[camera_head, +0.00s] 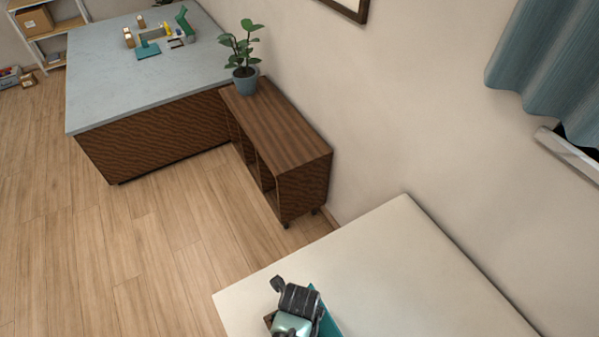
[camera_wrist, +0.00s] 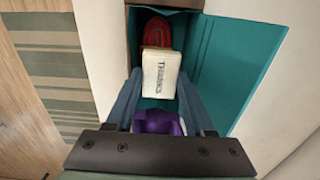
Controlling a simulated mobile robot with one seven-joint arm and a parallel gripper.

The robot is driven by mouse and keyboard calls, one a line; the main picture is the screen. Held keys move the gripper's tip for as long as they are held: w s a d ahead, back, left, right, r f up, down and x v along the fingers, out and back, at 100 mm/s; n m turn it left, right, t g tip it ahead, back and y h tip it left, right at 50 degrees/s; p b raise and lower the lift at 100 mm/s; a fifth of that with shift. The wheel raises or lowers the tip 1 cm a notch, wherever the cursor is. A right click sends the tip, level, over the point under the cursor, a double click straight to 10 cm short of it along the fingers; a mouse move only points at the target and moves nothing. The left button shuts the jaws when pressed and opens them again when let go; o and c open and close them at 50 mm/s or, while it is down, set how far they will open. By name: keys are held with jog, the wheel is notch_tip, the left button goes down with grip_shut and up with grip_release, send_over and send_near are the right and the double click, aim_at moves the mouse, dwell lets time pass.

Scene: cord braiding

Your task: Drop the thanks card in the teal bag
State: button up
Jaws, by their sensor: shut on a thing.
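The thanks card (camera_wrist: 161,75) is a small cream piece with dark "THANKS" lettering, seen in the wrist view. My gripper (camera_wrist: 160,92) is shut on it, one blue-grey finger on each side. The card is over the opening of the teal bag (camera_wrist: 226,62); I cannot tell how deep it sits. Inside the bag a red coiled thing (camera_wrist: 156,31) lies beyond the card and a purple thing (camera_wrist: 158,123) shows between my fingers. In the head view, my gripper (camera_head: 296,312) hides most of the bag (camera_head: 329,326), and the card is hidden there.
The bag is on a pale table (camera_head: 385,255) near its left edge, with bare tabletop to the right. A brown cabinet (camera_head: 290,140) with a potted plant (camera_head: 243,50) stands beyond. A grey-topped counter (camera_head: 115,85) at the back holds several small items.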

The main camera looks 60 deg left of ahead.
jog(key=o, duration=1.4)
jog(key=shift+c, duration=0.2)
jog(key=shift+r, duration=0.1)
notch_tip(320, 180, up, 13)
jog(key=b, duration=0.1)
